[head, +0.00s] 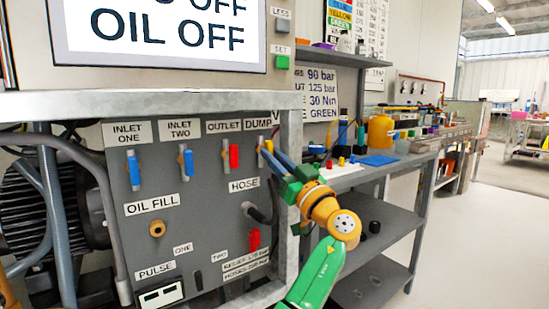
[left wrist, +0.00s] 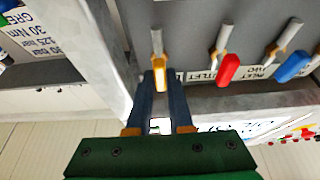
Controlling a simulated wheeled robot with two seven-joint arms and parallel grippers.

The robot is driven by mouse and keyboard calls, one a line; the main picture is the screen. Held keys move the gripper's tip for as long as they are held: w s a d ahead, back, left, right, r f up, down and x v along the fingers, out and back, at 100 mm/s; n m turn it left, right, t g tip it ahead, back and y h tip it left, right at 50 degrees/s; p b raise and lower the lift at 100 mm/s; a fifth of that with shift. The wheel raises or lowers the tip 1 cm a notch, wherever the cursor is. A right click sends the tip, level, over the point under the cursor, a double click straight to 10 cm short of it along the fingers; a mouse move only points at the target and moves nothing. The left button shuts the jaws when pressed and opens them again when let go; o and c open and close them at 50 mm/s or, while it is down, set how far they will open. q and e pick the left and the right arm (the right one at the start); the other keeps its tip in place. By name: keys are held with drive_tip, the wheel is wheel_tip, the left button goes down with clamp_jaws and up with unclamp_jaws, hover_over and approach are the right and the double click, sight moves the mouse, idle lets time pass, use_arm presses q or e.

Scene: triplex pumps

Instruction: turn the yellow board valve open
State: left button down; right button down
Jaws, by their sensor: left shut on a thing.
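The yellow board valve (head: 269,146) is on the grey panel under the DUMP label, at the panel's right side. In the left wrist view its yellow handle (left wrist: 160,79) sits between the fingertips, roughly in line with its short metal pipe. My left gripper (head: 267,157) reaches it from the lower right and is shut on the handle. The dark blue fingers (left wrist: 157,90) hide part of the handle in both views. My right gripper is not in view.
The red outlet valve (head: 234,156) is close to the left of the yellow one. Blue inlet valves (head: 188,164) are further left. A grey frame post (head: 291,140) stands just right of the yellow valve. A workbench (head: 385,170) with parts is beyond it.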

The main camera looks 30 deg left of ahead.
use_arm(q)
drive_tip(key=shift+r, duration=0.1)
drive_tip(key=c, duration=0.8)
unclamp_jaws()
drive_tip(key=v, duration=0.7)
drive_tip(key=shift+d+b, duration=0.1)
drive_tip(key=shift+b, duration=0.25)
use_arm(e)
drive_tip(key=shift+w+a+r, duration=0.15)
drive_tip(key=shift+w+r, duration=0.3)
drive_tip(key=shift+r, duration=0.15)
